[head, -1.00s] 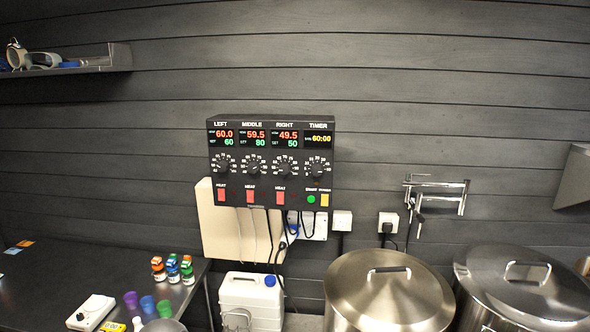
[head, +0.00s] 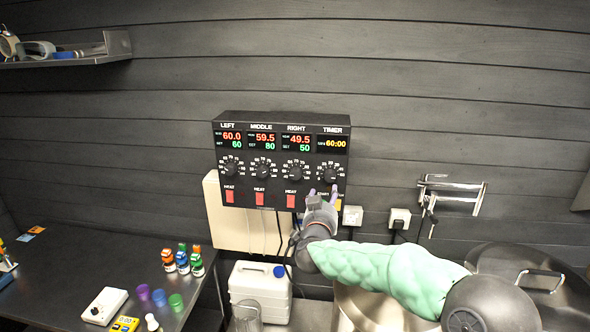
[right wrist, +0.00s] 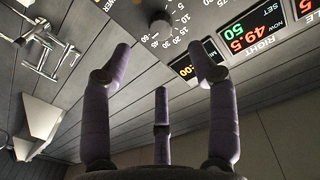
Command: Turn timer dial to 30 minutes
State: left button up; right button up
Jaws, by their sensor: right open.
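The timer dial (head: 330,174) is a black knob on a white scale at the right end of the black control panel (head: 282,116). The timer display (head: 333,144) above it reads 60:00. My right gripper (head: 323,193) is in front of the panel's lower right, its fingertips just below the dial in the picture. In the right wrist view the dial (right wrist: 160,22) sits ahead of the spread purple fingers (right wrist: 163,58), apart from them, with nothing between them. The timer's buttons are mostly hidden behind the gripper. My left gripper is out of view.
Three similar dials, including the right one (head: 295,172), and red heat switches (head: 291,200) lie left of the timer dial. A wall tap (head: 450,195) is to the right. A steel pot (head: 365,307) stands below my arm. A dark table (head: 75,265) holds small items.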

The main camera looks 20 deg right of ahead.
aim_at(329, 179)
jog(key=p+x, duration=0.2)
jog(key=x, duration=0.8)
jog(key=shift+w+d, duration=0.25)
jog(key=shift+w, duration=0.05)
jog(key=shift+f, duration=0.1)
jog(key=c, duration=1.1)
